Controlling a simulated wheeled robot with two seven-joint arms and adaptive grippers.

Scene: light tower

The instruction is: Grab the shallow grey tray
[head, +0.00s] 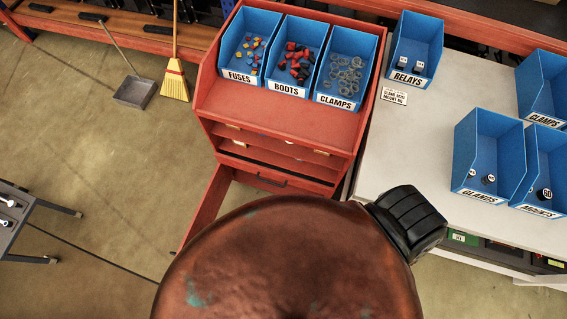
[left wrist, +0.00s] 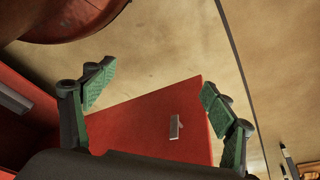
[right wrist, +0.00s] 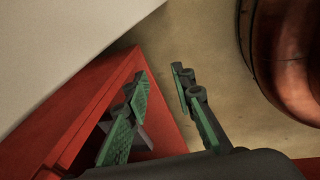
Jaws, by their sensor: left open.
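I cannot make out a shallow grey tray for certain in any view. A dark grey flat top with legs and wrenches on it (head: 18,222) is cut off by the left edge of the head view. My left gripper (left wrist: 155,80) is open and empty, with a red panel bearing a small grey handle (left wrist: 176,128) beyond its fingers. My right gripper (right wrist: 158,78) is open with a narrower gap, over a red edge and floor. Neither gripper is clearly visible in the head view. A large copper-brown round form hides the bottom middle there.
A red cabinet (head: 270,103) holds blue bins of fuses, boots and clamps. Its lower part has an open red side piece (head: 204,205). A pale bench (head: 425,125) with more blue bins stands right. A grey dustpan (head: 134,91) and broom (head: 175,80) stand back left. Floor between is clear.

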